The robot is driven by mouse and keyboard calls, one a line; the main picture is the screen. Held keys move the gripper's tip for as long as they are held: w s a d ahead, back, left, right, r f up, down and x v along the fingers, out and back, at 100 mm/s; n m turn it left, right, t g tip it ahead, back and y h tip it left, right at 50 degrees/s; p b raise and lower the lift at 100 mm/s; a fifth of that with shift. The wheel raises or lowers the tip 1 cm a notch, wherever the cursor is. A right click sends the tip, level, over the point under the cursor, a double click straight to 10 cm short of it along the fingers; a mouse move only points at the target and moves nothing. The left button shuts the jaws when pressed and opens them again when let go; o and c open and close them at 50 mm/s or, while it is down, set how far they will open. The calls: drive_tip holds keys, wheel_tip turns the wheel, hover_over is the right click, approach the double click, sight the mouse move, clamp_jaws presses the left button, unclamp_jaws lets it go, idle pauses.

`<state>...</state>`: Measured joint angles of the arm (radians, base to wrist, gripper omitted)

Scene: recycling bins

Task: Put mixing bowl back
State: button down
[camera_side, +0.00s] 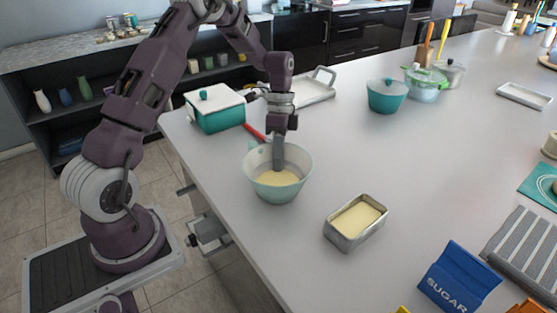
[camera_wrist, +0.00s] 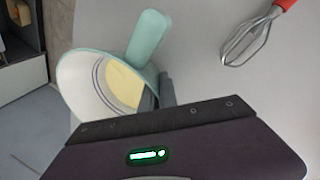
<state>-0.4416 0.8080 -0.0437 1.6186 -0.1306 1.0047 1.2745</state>
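The mixing bowl (camera_side: 277,194) is pale mint green and stands upright on the counter near its left edge, with pale yellow batter inside. In the wrist view the bowl (camera_wrist: 84,82) shows its open mouth and a stubby green handle (camera_wrist: 148,38). My gripper (camera_side: 279,162) points down at the bowl, one finger in front of the batter. In the wrist view my gripper's (camera_wrist: 157,95) dark fingers sit close on both sides of the bowl's wall, one inside and one outside. They appear shut on the wall, though contact is partly hidden.
A whisk (camera_wrist: 247,40) with a red handle lies beside the bowl. A teal pot with a white lid (camera_side: 216,112) stands behind left. A metal loaf tin (camera_side: 357,222) with batter and a blue sugar packet (camera_side: 458,277) are at front right. The counter's middle is clear.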

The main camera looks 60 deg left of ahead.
drive_tip(key=c, duration=1.6)
unclamp_jaws()
drive_tip(key=shift+f, duration=0.1)
drive_tip(key=shift+c, duration=0.2)
wheel_tip(320, 180, up, 17)
drive_tip(key=n+t, duration=0.1)
drive_tip(key=s+d+r+n+t+y, duration=0.2)
drive_tip(key=s+d+r+n, duration=0.1)
drive_tip(key=s+d+r, duration=0.35)
drive_tip(key=s+d+f+n+t, duration=0.1)
drive_tip(key=s+d+n+t, duration=0.1)
drive_tip(key=s, duration=0.6)
drive_tip(key=s+d+f+n+t, duration=0.1)
drive_tip(key=s+d+n+t, duration=0.2)
drive_tip(key=s, duration=0.5)
drive_tip(key=shift+s+d+y, duration=0.4)
drive_tip(key=shift+d, duration=0.25)
